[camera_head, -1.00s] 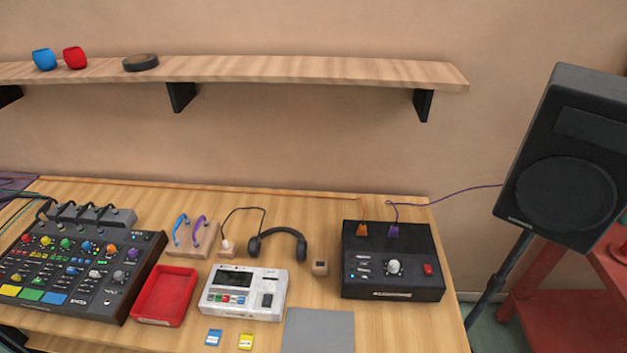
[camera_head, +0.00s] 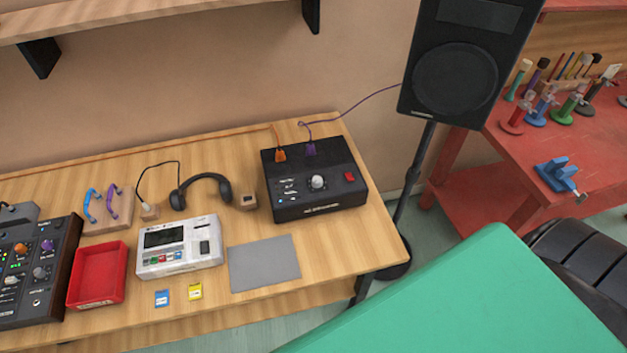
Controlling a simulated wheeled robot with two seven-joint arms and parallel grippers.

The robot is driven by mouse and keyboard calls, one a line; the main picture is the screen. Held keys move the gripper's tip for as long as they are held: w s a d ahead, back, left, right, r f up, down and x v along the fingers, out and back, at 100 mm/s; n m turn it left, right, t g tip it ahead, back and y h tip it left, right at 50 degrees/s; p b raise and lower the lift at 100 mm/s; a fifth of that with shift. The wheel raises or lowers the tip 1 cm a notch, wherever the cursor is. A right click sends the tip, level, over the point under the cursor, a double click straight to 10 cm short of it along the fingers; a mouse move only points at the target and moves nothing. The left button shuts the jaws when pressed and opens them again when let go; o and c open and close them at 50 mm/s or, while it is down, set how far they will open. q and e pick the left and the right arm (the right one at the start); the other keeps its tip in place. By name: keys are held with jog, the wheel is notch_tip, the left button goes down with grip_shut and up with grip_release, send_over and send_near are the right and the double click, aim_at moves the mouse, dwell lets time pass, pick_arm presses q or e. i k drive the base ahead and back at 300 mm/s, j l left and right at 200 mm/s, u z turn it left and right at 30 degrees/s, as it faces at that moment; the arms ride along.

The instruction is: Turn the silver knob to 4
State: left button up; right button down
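A silver-white round knob (camera_head: 317,182) sits on the top panel of a black box (camera_head: 320,208) at the right end of the wooden table. Small white labels lie to its left and a red button (camera_head: 349,177) to its right. The knob's pointer and scale are too small to read. An orange plug (camera_head: 280,155) and a purple plug (camera_head: 311,149) stand at the back of the box. A mixer (camera_head: 62,257), cut off at the left edge, also has a small greyish knob (camera_head: 39,272). Neither of my grippers is in view.
A grey mat (camera_head: 264,263), a white device (camera_head: 180,258), a red tray (camera_head: 97,274) and headphones (camera_head: 204,180) share the table (camera_head: 345,250). A speaker (camera_head: 455,75) on a stand rises behind right. A green surface (camera_head: 470,300) fills the lower right foreground. A red bench (camera_head: 500,150) holds tools.

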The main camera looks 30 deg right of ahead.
aim_at(316, 180)
jog(key=z, duration=1.2)
jog(key=k+j+z, duration=0.25)
jog(key=z, duration=0.2)
jog(key=k+j+z, duration=0.2)
jog(key=z, duration=0.25)
jog(key=k, duration=0.1)
